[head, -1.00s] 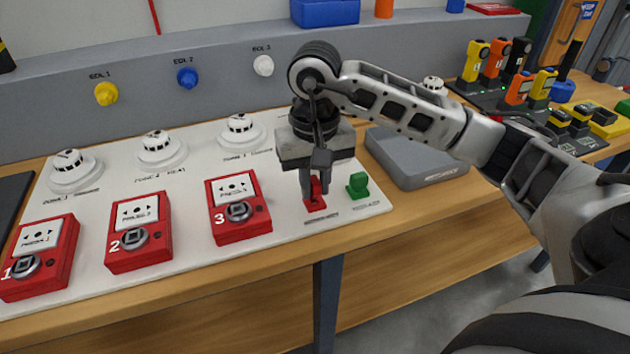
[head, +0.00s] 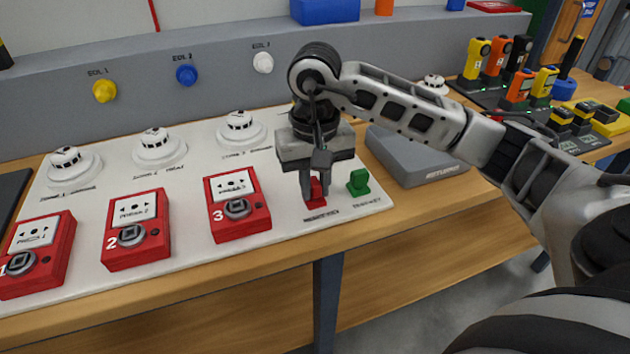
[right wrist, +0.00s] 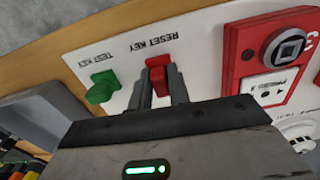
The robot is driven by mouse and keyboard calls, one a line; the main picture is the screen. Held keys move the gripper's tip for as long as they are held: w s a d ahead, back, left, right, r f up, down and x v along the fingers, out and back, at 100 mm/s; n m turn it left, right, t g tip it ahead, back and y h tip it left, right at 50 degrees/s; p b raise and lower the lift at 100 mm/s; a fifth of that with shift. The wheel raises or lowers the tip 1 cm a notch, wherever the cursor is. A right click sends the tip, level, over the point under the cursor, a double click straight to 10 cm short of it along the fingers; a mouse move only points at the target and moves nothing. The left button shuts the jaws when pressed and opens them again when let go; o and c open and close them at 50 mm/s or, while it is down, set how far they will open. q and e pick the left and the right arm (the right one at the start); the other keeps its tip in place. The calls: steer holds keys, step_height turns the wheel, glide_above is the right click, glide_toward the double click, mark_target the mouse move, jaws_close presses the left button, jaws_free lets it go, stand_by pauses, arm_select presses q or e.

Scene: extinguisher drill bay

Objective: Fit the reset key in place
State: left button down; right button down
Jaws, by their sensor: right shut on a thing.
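The red reset key (head: 316,191) stands at its labelled place on the white board (head: 275,245), left of the green test key (head: 358,182). My right gripper (head: 314,188) points down over the reset key, with its fingers on either side of it. In the right wrist view the red key (right wrist: 157,72) sits between the two fingertips (right wrist: 160,82), and the fingers are shut on it. The green key also shows there (right wrist: 102,87). The key's lower part is partly hidden by the fingers. My left gripper is not in view.
Three red call points, 1 (head: 38,253), 2 (head: 137,228) and 3 (head: 238,204), stand left of the keys, each with a square grey socket. White detectors (head: 158,147) line the board behind. A grey tray (head: 415,158) lies to the right.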

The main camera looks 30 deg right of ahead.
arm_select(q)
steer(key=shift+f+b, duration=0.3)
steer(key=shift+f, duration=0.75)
arm_select(e)
steer(key=shift+f, duration=0.5)
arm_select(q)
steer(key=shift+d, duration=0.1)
arm_select(e)
steer(key=c, duration=0.9)
jaws_free()
steer(key=shift+r, duration=0.1)
steer(key=shift+r+p, duration=0.75)
steer(key=shift+r, duration=0.3)
steer(key=shift+r+p, duration=1.15)
steer(key=shift+r, duration=0.9)
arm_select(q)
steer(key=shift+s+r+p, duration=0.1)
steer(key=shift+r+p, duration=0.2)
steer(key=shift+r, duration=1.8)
arm_select(e)
steer(key=shift+r, duration=0.55)
